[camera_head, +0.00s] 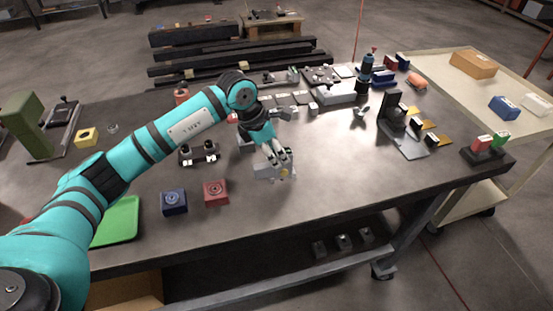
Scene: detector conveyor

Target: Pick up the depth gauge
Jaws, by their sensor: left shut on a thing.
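My left arm reaches in from the left over the dark workbench (330,200). Its left gripper (277,161) points down near the middle of the bench's front part and is shut on a small grey metal piece with a yellowish spot, seemingly the depth gauge (265,171). The fingers cover part of this piece. It is at or just above the bench top; I cannot tell whether it touches. My right gripper is not in view.
A blue block (173,202) and a red block (216,193) stand left of the gripper, by a green tray (117,221). A black stand (392,112) is at the right. Grey blocks lie behind. The bench front right of the gripper is clear.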

